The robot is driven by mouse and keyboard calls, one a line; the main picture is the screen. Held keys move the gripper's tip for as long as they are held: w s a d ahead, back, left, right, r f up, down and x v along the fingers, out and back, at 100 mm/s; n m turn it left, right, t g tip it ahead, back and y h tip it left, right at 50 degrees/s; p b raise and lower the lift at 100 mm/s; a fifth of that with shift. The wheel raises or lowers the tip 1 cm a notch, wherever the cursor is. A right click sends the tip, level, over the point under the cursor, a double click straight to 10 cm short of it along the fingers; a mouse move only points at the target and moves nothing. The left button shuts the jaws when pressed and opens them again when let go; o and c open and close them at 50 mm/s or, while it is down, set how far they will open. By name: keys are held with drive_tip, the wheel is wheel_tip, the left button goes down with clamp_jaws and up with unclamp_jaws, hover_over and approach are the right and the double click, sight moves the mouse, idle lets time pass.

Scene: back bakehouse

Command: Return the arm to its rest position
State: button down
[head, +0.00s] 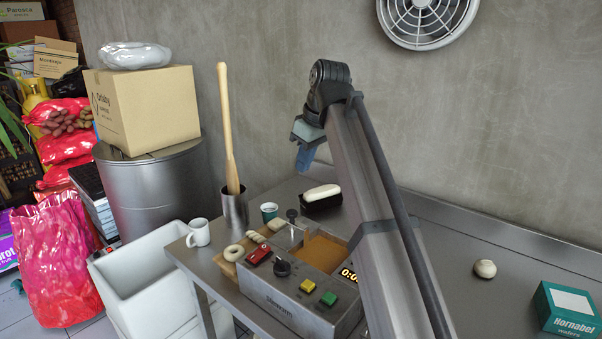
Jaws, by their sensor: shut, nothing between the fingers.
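My arm rises from the lower middle of the head view and bends at its top joint. My gripper (304,158) hangs from that joint, pointing down, with blue-grey fingers. It is shut and empty, and it is in the air above the back of the metal table (450,260). It appears apart from everything on the table. My arm hides part of the table and the right end of the control box.
A grey control box (290,313) with coloured buttons stands below the gripper. Near it are a black-and-white item (321,197), a metal cup (234,209) holding a tall wooden stick (226,120), and a white mug (198,233). A dough ball (485,268) and green box (568,311) are right.

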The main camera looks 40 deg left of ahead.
drive_tip(key=shift+d+r, duration=0.1)
drive_tip(key=shift+r, duration=0.2)
idle(0.4)
